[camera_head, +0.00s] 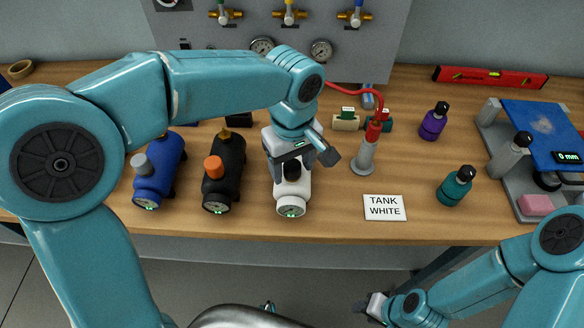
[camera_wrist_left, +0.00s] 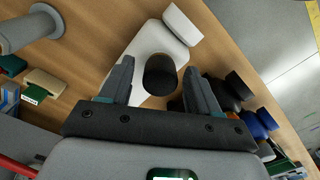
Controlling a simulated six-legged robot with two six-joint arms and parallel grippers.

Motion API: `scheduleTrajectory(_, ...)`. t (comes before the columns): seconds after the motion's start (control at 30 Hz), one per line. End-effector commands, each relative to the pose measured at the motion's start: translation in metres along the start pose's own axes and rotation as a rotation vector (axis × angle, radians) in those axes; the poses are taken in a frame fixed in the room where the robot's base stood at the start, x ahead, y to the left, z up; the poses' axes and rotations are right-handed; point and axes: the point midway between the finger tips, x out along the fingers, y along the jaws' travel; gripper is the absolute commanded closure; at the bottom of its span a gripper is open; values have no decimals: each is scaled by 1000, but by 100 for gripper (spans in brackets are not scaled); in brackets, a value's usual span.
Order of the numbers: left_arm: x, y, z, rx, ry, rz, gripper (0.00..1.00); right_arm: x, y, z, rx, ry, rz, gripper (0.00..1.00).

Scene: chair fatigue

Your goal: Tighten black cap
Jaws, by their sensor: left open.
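The black cap (camera_head: 292,170) sits on top of the white tank (camera_head: 291,194), which stands on the wooden bench. My left gripper (camera_head: 303,166) is over the white tank, pointing down. In the left wrist view, the black cap (camera_wrist_left: 160,74) and white tank (camera_wrist_left: 160,47) show between the open fingers (camera_wrist_left: 158,85), with a gap visible on both sides of the cap. I cannot tell the finger height relative to the cap. My right gripper (camera_head: 370,306) is low at the bottom right, away from the bench top; its jaw state is unclear.
A black tank with an orange cap (camera_head: 223,170) and a blue tank (camera_head: 160,175) stand to the left. A "TANK WHITE" card (camera_head: 385,207), a grey cylinder with a red hose (camera_head: 366,155), and teal (camera_head: 454,188) and purple (camera_head: 433,122) bottles are to the right.

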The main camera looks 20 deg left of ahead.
Motion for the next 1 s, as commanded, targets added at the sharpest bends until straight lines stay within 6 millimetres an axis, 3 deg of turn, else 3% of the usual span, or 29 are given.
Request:
scheduleTrajectory(0.07, 0, 0, 0, 1, 0, 0, 38, 0, 0, 0, 0, 0, 0, 57)
scheduleTrajectory(0.2, 0, 0, 0, 3, 0, 0, 84, 0, 0, 0, 0, 0, 0, 57)
scheduleTrajectory(0.27, 0, 0, 0, 3, 0, 0, 100, 0, 0, 0, 0, 0, 0, 57)
scheduleTrajectory(0.43, -1, 0, 0, 32, 0, -1, 100, -2, -1, 0, 0, 0, 0, 57)
scheduleTrajectory(0.7, -1, 0, 0, 345, 1, -2, 98, -10, -4, 0, 0, 0, 0, 57)
scheduleTrajectory(0.9, 0, 0, 0, 360, 1, -1, 99, -9, -3, 0, 0, 0, 0, 57)
scheduleTrajectory(0.93, 0, 0, 0, 359, 1, -1, 52, -9, -3, 0, 0, 0, 0, 57)
scheduleTrajectory(0.97, 0, 0, 0, 358, 1, -1, 42, -9, -3, 0, 0, 0, 0, 57)
scheduleTrajectory(1.0, 0, 0, 0, 358, 1, -1, 38, -9, -3, 0, 0, 0, 0, 57)
